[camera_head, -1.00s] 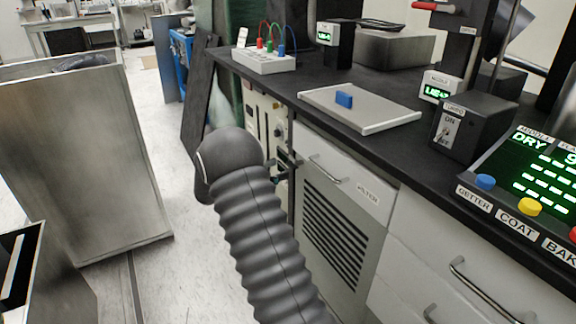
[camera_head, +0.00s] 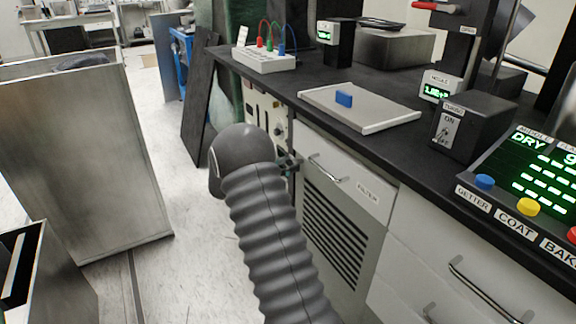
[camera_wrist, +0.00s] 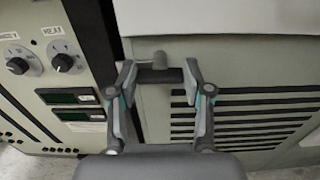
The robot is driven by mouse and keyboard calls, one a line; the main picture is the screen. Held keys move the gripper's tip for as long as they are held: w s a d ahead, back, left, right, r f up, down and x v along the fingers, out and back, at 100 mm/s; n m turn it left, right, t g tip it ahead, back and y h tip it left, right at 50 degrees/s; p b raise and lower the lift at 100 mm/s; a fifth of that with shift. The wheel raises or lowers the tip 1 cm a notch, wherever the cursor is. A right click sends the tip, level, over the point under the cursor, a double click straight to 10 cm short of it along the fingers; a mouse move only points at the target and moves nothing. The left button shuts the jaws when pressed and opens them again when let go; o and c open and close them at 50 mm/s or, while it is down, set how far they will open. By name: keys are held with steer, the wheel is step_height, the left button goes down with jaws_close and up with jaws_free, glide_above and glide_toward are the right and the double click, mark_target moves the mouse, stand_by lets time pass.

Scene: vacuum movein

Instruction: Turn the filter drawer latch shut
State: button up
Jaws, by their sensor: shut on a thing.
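The filter drawer (camera_head: 358,184) is a pale front labelled FILTER with a bar handle, above a louvred panel in the bench. In the wrist view its latch (camera_wrist: 159,62) is a small grey knob with a dark crossbar lying about level, at the upper left of the louvres. My gripper (camera_wrist: 160,77) is shut on the latch, one finger at each end of the crossbar. In the head view my gripper (camera_head: 290,163) is small at the drawer's left edge, partly hidden by my arm.
A panel with knobs (camera_wrist: 62,60) and green displays stands just left of the latch. The black bench top (camera_head: 440,165) overhangs the drawers and carries a tray (camera_head: 375,115) and switch boxes.

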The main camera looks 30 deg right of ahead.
steer(key=shift+f+m+b, duration=0.1)
steer(key=shift+m+b, duration=0.3)
steer(key=shift+b, duration=0.25)
steer(key=m+b, duration=1.3)
steer(key=m, duration=0.4)
steer(key=shift+s+b, duration=0.2)
steer(key=shift+b, duration=0.15)
steer(key=o, duration=1.2)
steer(key=shift+c, duration=0.2)
steer(key=shift+a, duration=0.1)
